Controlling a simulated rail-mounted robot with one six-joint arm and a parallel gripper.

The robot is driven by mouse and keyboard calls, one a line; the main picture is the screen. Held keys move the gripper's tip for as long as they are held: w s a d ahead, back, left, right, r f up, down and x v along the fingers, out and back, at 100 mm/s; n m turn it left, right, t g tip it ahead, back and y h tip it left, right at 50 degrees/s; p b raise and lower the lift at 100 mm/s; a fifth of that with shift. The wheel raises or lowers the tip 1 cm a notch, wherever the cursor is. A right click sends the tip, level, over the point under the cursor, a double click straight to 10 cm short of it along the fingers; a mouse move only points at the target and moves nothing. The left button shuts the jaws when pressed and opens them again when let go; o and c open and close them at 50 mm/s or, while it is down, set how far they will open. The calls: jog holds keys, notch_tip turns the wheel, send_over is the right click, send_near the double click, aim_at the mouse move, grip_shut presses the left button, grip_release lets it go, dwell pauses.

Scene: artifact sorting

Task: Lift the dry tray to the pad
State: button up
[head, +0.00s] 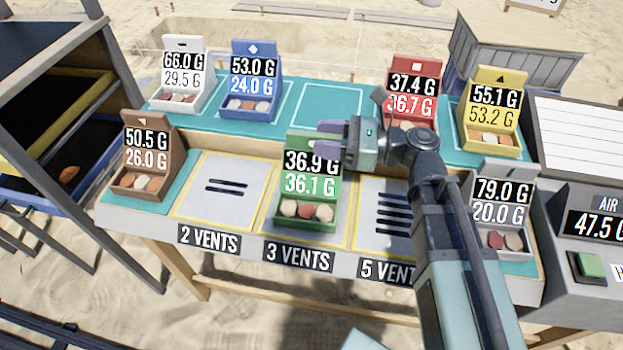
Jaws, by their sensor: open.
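A green tray (306,222) with several stones stands on the plate marked "3 VENTS" (258,225). Its back panel reads 36.9 G over 36.1 G. My gripper (328,140) is open at the upper right of that panel, its finger ends overlapping the panel's top in the picture. I cannot tell whether they touch it. A red tray (414,72) reads 37.4 G over 36.7 G; my wrist hides its lower part. A white-outlined empty rectangle (332,106) lies on the teal mat behind the green tray. I cannot tell which marked area is the pad.
White (181,62), blue (255,62), yellow (493,98), brown (150,150) and grey (504,170) trays stand around. The "2 VENTS" plate (225,208) is empty. My arm partly covers the "5 VENTS" plate (372,238). An air console (590,250) stands right, a dark rack (60,70) left.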

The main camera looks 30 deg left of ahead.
jog(key=shift+s+a, duration=0.15)
jog(key=shift+a, duration=0.2)
grip_shut()
jog(key=shift+r, duration=0.15)
notch_tip(320, 180, up, 21)
jog(key=p, duration=2.1)
jog(key=shift+r, duration=0.1)
